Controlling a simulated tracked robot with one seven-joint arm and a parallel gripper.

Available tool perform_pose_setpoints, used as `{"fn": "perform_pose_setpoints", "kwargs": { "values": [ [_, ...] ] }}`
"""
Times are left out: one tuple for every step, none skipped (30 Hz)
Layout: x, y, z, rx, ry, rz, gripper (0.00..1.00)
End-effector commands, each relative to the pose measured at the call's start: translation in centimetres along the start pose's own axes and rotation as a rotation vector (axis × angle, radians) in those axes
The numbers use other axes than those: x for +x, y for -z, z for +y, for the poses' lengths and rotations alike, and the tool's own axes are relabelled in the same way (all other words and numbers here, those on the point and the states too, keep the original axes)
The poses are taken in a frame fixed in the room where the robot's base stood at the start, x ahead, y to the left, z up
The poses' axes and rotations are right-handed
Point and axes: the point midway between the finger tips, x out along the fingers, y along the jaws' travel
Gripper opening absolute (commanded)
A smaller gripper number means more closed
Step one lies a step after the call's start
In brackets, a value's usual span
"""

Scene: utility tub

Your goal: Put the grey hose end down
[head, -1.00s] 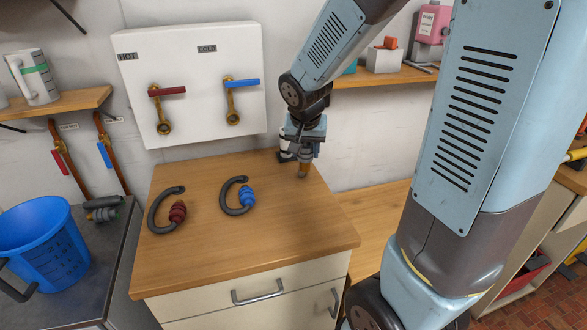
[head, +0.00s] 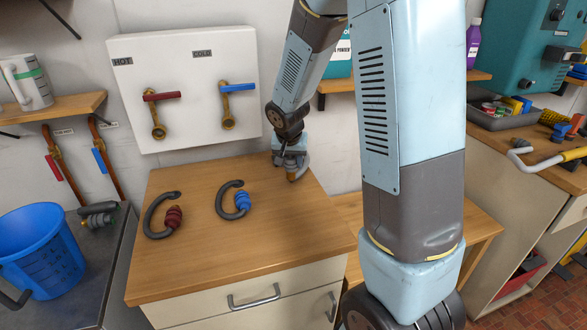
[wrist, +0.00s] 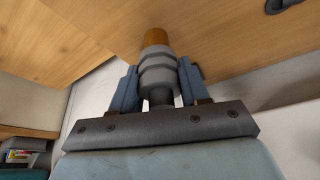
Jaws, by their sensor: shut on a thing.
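My gripper (head: 291,160) is over the back right part of the wooden worktop (head: 215,250). It is shut on the grey hose end (head: 298,166), a ribbed grey fitting with an orange-brown tip. In the wrist view the grey hose end (wrist: 158,70) sits between the two blue-grey fingers of my gripper (wrist: 158,82), its tip pointing at the wood. The tip is close to the worktop; I cannot tell whether it touches. The part behind the fingers is hidden.
A dark hose with a red fitting (head: 173,217) and one with a blue fitting (head: 241,201) lie left of my gripper. The white hot and cold tap panel (head: 185,85) is on the wall behind. The worktop's front and right are clear. A blue bucket (head: 38,250) stands far left.

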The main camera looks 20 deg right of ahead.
Motion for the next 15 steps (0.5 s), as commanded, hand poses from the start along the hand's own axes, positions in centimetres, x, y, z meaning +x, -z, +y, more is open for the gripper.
{"fn": "perform_pose_setpoints", "kwargs": {
  "values": [
    [0.7, -0.3, 0.0, -0.001, -0.002, -0.003, 0.13],
    [1.1, -0.5, 0.0, -0.002, -0.002, -0.003, 0.13],
    [1.6, -0.7, 0.0, -0.002, -0.003, -0.003, 0.13],
    [2.0, -0.9, 0.0, -0.002, -0.002, -0.003, 0.13],
    [2.3, -1.1, 0.0, -0.003, -0.002, -0.003, 0.13],
    [2.6, -1.2, 0.1, -0.002, -0.002, -0.003, 0.13],
    [2.7, -1.2, 0.1, -0.001, -0.002, -0.002, 0.13],
    [2.8, -1.2, 0.1, 0.000, -0.001, -0.001, 0.13],
    [2.8, -1.2, 0.1, 0.001, 0.000, 0.000, 0.13],
    [2.8, -1.2, 0.1, 0.001, 0.000, 0.000, 0.13],
    [2.8, -1.2, 0.1, 0.001, 0.000, 0.000, 0.13],
    [2.8, -1.2, 0.1, 0.001, 0.000, 0.000, 0.13],
    [2.8, -1.2, 0.1, 0.000, 0.000, 0.000, 0.13],
    [2.8, -1.2, 0.1, 0.000, 0.000, 0.000, 0.13],
    [2.8, -1.2, 0.0, 0.000, 0.000, 0.000, 0.13]
  ]
}}
